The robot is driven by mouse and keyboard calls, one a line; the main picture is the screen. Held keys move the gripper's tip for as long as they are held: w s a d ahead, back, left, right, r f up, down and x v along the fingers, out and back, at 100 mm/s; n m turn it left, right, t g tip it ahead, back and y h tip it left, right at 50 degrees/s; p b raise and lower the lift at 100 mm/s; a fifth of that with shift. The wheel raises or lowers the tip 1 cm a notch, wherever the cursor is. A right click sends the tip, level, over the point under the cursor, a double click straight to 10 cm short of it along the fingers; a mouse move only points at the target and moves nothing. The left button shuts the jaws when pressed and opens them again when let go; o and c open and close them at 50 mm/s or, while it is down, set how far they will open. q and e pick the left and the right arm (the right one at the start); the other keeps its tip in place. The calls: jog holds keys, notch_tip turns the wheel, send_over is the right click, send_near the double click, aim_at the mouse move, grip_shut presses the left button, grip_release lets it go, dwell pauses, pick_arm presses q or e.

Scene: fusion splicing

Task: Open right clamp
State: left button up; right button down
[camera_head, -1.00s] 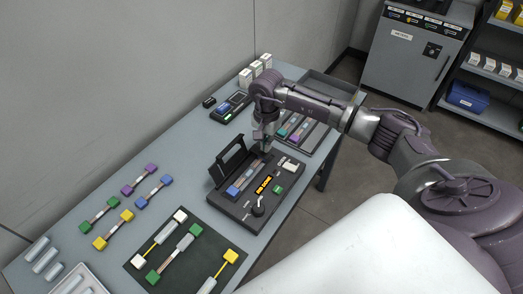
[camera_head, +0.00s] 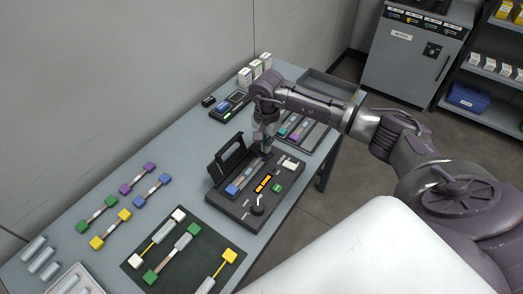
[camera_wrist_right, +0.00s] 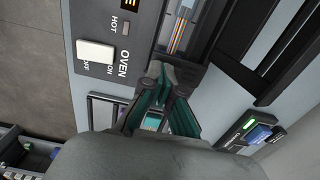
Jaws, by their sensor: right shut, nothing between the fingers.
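The black splicer (camera_head: 230,204) stands on the table with its lid (camera_head: 228,158) raised. A strip with a blue end (camera_head: 233,189) lies in its groove, which also shows in the wrist view (camera_wrist_right: 181,32). My right gripper (camera_head: 267,150) is over the far right end of the groove, pointing down. In the wrist view its teal-padded fingers (camera_wrist_right: 163,70) are shut with their tips together at the groove's end, and nothing shows between them. The right clamp cannot be made out; the gripper covers that end. My left gripper is out of view.
The splicer's oven switch (camera_wrist_right: 95,51) is beside the fingers. The raised lid stands close on the other side. A dark mat (camera_head: 133,248) with several strips lies nearer. A tray with strips (camera_head: 311,134) is beyond the splicer.

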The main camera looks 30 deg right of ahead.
aim_at(255, 147)
jog(key=shift+w+a+f, duration=0.1)
jog(key=shift+a+f, duration=0.05)
jog(key=shift+f, duration=0.15)
jog(key=shift+w+r+b, duration=0.15)
jog(key=shift+r+b, duration=0.05)
jog(key=shift+b, duration=0.2)
jog(key=shift+w+a+r, duration=0.1)
jog(key=shift+r, duration=0.15)
jog(key=shift+w+a+r, duration=0.1)
jog(key=shift+w+r, duration=0.2)
jog(key=shift+r, duration=0.2)
jog(key=shift+w+a+r+p, duration=0.1)
jog(key=shift+w+r+p, duration=0.15)
jog(key=shift+r+p, duration=0.25)
jog(key=shift+w+a+r+p, duration=0.1)
jog(key=shift+w+r+p, duration=0.15)
jog(key=shift+r, duration=0.3)
jog(key=shift+w+a+r+p, duration=0.1)
jog(key=shift+w+r+p, duration=0.25)
jog(key=shift+r, duration=0.6)
jog(key=shift+w+a+r+p, duration=0.1)
jog(key=shift+w+r+p, duration=0.15)
jog(key=shift+r, duration=0.7)
jog(key=shift+w+a+r+p, duration=0.1)
jog(key=shift+w+r+p, duration=0.25)
jog(key=shift+r, duration=0.6)
jog(key=shift+s, duration=0.15)
